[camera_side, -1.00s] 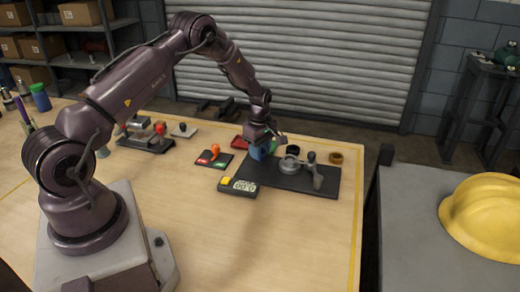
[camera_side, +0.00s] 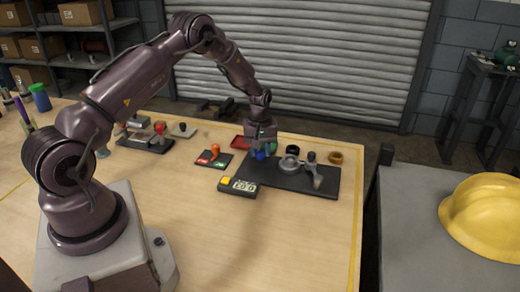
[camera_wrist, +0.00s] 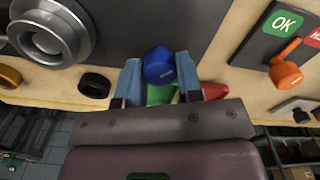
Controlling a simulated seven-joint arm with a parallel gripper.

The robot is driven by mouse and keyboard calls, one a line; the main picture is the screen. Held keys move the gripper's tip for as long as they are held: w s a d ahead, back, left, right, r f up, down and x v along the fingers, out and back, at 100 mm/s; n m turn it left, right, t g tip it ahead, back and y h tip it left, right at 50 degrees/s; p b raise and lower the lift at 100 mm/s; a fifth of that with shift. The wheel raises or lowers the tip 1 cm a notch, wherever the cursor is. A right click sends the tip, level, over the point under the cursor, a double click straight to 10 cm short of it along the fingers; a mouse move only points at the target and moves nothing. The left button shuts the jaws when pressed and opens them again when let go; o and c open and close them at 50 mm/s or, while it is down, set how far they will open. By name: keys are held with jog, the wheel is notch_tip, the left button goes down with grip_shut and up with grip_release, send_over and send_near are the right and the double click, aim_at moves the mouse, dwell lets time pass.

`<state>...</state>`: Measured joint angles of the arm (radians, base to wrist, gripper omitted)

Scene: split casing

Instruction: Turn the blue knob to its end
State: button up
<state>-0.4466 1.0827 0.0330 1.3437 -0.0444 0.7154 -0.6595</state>
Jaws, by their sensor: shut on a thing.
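The blue knob (camera_wrist: 158,64) sits between the two fingers of my gripper (camera_wrist: 159,80) in the wrist view, with the fingers against its sides. In the side view, my gripper (camera_side: 262,146) points down at the left back part of the dark plate (camera_side: 310,184), and a little of the blue knob (camera_side: 259,155) shows beneath it. My gripper is shut on the knob. The fingers partly hide the knob's base, and I cannot see any mark of its end position.
On the plate stand a grey round fitting (camera_side: 290,165) and a grey lever (camera_side: 313,165). A black ring (camera_side: 292,150) and a brown ring (camera_side: 336,157) lie behind. The front table is clear.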

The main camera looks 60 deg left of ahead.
jog(key=m, duration=0.3)
jog(key=shift+m, duration=0.4)
jog(key=m, duration=0.4)
jog(key=shift+m, duration=0.3)
jog(key=m, duration=0.4)
jog(key=shift+m, duration=1.7)
jog(key=o, duration=0.9)
notch_tip(320, 180, up, 13)
jog(key=shift+r, duration=0.1)
